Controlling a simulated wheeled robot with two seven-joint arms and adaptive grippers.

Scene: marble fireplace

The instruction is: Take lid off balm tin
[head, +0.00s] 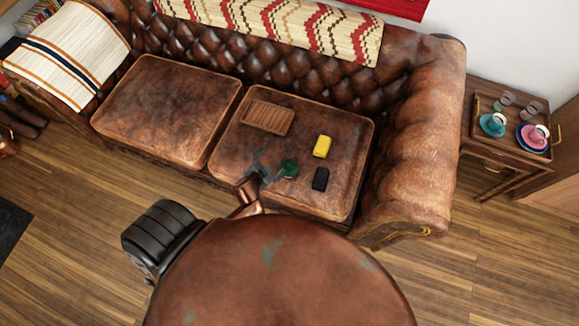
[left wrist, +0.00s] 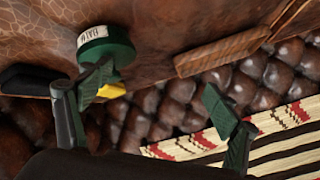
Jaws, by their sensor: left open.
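The balm tin (head: 289,168) is a small round dark green tin on the right seat cushion of the brown leather sofa. In the left wrist view the tin (left wrist: 107,47) shows a pale lettered band and a green body. My left gripper (head: 262,165) is open just left of the tin in the head view. In the left wrist view the gripper's (left wrist: 156,88) fingers are spread wide, and one finger overlaps the tin's lower edge; I cannot tell whether it touches. The tin is not between the fingers. I cannot make out the lid's seam. My right gripper is not in view.
A slatted wooden tray (head: 267,118) lies behind the gripper on the cushion (head: 345,125). A yellow block (head: 322,146) and a black block (head: 320,179) lie right of the tin. The left cushion (head: 165,105) is clear. A side table (head: 480,145) holds cups and glasses.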

